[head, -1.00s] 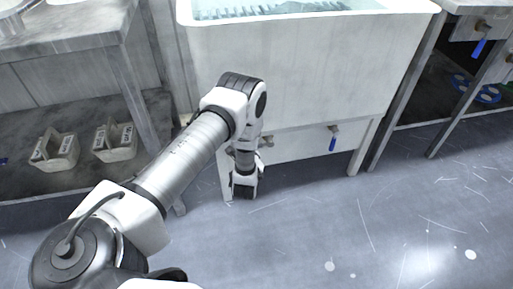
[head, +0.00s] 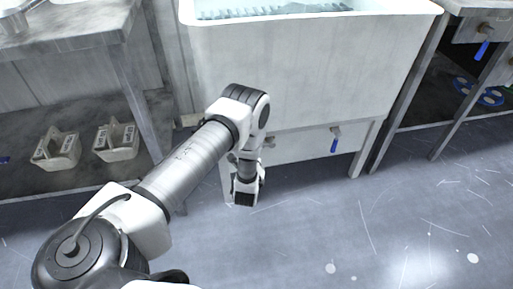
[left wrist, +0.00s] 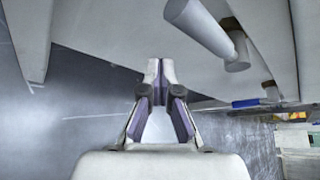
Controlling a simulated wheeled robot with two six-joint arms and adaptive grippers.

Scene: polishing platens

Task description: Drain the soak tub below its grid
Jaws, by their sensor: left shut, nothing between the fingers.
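The white soak tub (head: 300,70) stands at the back centre in the head view, with water and the pale blue grid (head: 270,10) at its top edge. A drain valve with a blue handle (head: 335,145) hangs below the tub, at the front right. My left gripper (head: 244,198) points down in front of the tub's lower left, apart from and left of that handle. In the left wrist view its fingers (left wrist: 160,66) are shut and empty. That view also shows a grey pipe (left wrist: 205,32) and a blue handle (left wrist: 252,102) to the right of the fingers. My right gripper is out of view.
A bench with a lower shelf (head: 85,180) holding two pale carriers (head: 117,142) stands at the left. Another bench at the right has a blue-handled tap (head: 483,45) and blue rings (head: 478,92) below. The floor (head: 350,230) in front is clear.

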